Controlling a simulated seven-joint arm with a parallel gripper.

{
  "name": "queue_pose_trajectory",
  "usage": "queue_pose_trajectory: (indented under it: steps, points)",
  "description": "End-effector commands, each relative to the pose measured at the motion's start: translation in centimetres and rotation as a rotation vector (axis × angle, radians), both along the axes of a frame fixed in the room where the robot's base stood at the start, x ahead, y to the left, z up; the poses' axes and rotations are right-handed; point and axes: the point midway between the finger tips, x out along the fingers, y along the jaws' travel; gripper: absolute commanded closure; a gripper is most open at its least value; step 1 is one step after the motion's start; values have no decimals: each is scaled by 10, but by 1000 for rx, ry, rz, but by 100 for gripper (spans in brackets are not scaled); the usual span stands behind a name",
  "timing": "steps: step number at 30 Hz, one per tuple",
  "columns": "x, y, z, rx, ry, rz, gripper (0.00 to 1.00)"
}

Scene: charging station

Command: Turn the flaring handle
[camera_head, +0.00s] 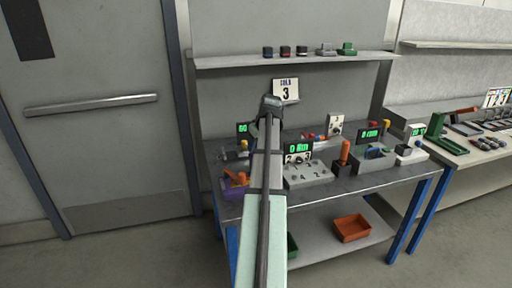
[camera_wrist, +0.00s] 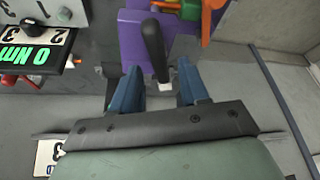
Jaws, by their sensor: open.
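A purple fixture (camera_wrist: 133,42) is at the top middle of the wrist view. A black handle (camera_wrist: 153,42) lies over it, pointing down the picture. I take this to be the flaring handle. My gripper (camera_wrist: 158,74) has two blue fingers, open, with the handle's lower end in the gap between them. I see no clear contact. The purple fixture also shows at the left end of the bench in the head view (camera_head: 231,190), with an orange part on it. My gripper's fingers are not clearly visible in the head view.
A box with a green "0 Nm" display (camera_wrist: 30,55) is left of the fixture in the wrist view. An orange part (camera_wrist: 210,18) and a green part (camera_wrist: 190,9) lie close right of the handle. The workbench (camera_head: 395,178) carries several other devices. A shelf (camera_head: 230,62) hangs above.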

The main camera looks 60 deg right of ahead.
Motion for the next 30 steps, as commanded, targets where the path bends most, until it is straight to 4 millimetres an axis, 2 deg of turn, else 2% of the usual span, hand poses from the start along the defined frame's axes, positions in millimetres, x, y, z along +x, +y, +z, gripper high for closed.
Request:
queue_pose_trajectory:
  steps: [6,15,30]
  points:
    - [4,-2,-11,0,0,0,55]
    - [5,-2,-12,0,0,0,55]
    - [4,-2,-12,0,0,0,100]
